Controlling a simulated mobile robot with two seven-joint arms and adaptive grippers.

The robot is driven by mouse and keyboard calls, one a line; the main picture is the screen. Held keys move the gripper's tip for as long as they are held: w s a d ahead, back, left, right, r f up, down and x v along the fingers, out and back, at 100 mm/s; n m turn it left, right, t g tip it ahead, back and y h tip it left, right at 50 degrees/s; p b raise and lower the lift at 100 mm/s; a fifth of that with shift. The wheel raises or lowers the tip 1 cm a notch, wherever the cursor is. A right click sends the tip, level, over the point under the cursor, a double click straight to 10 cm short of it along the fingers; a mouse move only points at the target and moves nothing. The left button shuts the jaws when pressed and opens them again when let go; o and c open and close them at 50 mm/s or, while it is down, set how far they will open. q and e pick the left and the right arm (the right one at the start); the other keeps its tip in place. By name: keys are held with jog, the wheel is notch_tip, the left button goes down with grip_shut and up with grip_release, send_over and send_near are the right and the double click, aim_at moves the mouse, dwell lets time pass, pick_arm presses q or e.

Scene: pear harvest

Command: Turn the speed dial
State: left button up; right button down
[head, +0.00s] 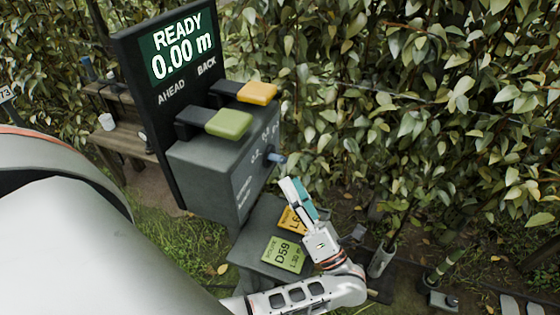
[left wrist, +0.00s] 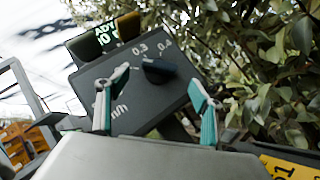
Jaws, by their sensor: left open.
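The speed dial (head: 276,157) is a small dark knob on the right side of a grey control box (head: 205,178). In the left wrist view the dial (left wrist: 158,70) shows as a dark knob on a panel marked 0.3 and 0.4; I cannot tell which mark it points to. My left gripper (head: 291,182) is open and empty, just below and to the right of the dial in the head view. In the left wrist view its teal-padded fingers (left wrist: 158,79) stand apart, with the dial seen between them. The fingers appear clear of the dial. My right gripper is not in view.
A black screen (head: 176,47) reads READY 0.00 m. A green lever (head: 229,123) and a yellow lever (head: 257,92) stick out above the box. Green and orange tags (head: 284,254) lie on a grey surface below. Dense foliage (head: 400,90) stands close behind. A bench (head: 125,140) stands left.

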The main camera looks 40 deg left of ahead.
aim_at(279, 160)
pick_arm(q)
jog(key=p+x, duration=0.1)
jog(key=x, duration=0.5)
jog(key=shift+r+p, duration=0.25)
jog(key=shift+p, duration=0.15)
jog(key=shift+w+a+r, duration=0.1)
jog(key=shift+a+r, duration=0.05)
jog(key=shift+a, duration=0.5)
jog(key=c, duration=1.1)
